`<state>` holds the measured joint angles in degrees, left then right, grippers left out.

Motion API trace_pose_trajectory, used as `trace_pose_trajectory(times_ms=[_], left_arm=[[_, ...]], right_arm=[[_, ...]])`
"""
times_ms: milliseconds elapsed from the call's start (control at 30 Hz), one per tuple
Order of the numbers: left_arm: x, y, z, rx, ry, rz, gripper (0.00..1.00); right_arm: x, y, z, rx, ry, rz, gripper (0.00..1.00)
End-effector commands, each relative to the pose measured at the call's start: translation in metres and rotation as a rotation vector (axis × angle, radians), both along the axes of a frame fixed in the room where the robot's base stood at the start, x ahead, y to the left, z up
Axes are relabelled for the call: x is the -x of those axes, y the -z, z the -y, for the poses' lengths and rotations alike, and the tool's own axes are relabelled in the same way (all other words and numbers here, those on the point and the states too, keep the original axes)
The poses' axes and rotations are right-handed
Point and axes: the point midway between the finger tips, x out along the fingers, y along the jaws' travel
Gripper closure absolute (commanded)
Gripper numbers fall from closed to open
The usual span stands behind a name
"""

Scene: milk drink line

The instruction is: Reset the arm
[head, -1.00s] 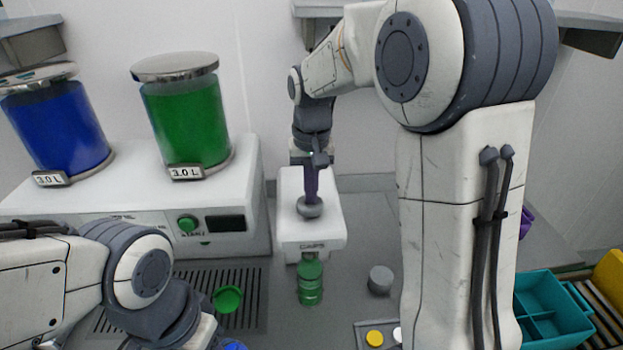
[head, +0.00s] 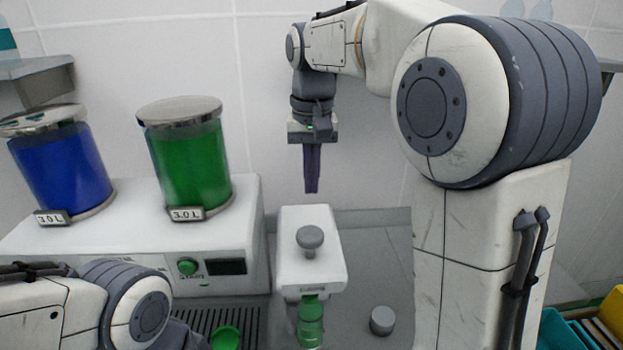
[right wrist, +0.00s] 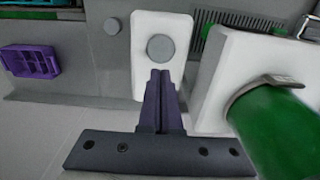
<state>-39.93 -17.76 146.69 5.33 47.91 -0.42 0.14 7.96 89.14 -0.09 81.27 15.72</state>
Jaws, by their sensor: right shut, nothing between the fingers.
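My right gripper (head: 312,190) points straight down above the white capping machine (head: 312,277). Its purple fingers are shut and empty, and they are apart from the machine's grey knob (head: 310,238). In the right wrist view the shut fingers (right wrist: 160,78) show just below the knob (right wrist: 160,48). A green bottle (head: 311,328) stands at the machine's front, under its head. My left arm comes in at the lower left; its gripper is outside the head view.
A white dispenser (head: 130,270) carries a blue tank (head: 62,170) and a green tank (head: 188,160) on the left. A grey cylinder (head: 382,320) stands on the counter to the right of the bottle. A teal tray (head: 560,335) is at the lower right. A purple tray (right wrist: 32,62) shows in the right wrist view.

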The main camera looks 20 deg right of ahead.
Motion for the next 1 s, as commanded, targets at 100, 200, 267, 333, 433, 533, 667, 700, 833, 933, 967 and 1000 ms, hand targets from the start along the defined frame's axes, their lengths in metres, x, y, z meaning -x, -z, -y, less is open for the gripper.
trace_pose_trajectory(times_ms=[100, 200, 267, 333, 433, 533, 667, 700, 833, 933, 967, 1000], left_arm=[[0.000, 0.001, 0.000, 0.000, 0.000, 0.000, 0.50], [0.000, 0.001, 0.000, 0.001, 0.000, 0.001, 0.50], [0.000, 0.001, 0.000, 0.001, 0.000, 0.001, 0.50], [0.000, 0.001, 0.000, 0.001, 0.000, 0.001, 0.50], [0.000, 0.001, 0.000, 0.001, -0.001, 0.001, 0.50], [0.000, 0.001, 0.000, 0.000, 0.000, 0.000, 0.50], [0.000, 0.005, 0.000, 0.000, -0.001, 0.000, 0.50], [0.000, 0.009, 0.000, 0.001, -0.001, 0.001, 0.50], [0.000, 0.031, 0.000, 0.000, -0.002, 0.000, 0.50], [0.000, 0.052, 0.000, 0.000, -0.004, 0.000, 0.50], [0.000, 0.058, 0.000, 0.000, -0.004, 0.000, 0.50], [0.000, 0.065, 0.000, 0.000, -0.005, 0.000, 0.50]], right_arm=[[0.000, -0.006, 0.000, 0.000, 0.000, 0.001, 1.00], [0.000, -0.008, 0.000, 0.000, 0.000, -0.001, 1.00], [0.001, -0.008, 0.000, 0.000, 0.000, -0.001, 1.00], [0.000, -0.008, 0.000, 0.000, 0.000, -0.001, 1.00], [0.000, -0.008, 0.000, 0.000, 0.000, 0.000, 1.00], [0.000, -0.008, 0.000, 0.000, 0.000, 0.000, 1.00], [0.004, 0.000, -0.008, -0.002, -0.026, 0.000, 1.00], [0.009, 0.008, -0.016, -0.004, -0.052, -0.002, 1.00], [0.040, 0.054, -0.061, -0.019, -0.214, -0.001, 1.00], [0.082, 0.103, -0.099, -0.033, -0.391, 0.005, 1.00], [0.096, 0.118, -0.109, -0.039, -0.443, 0.006, 1.00], [0.116, 0.137, -0.120, -0.045, -0.511, 0.008, 1.00]])
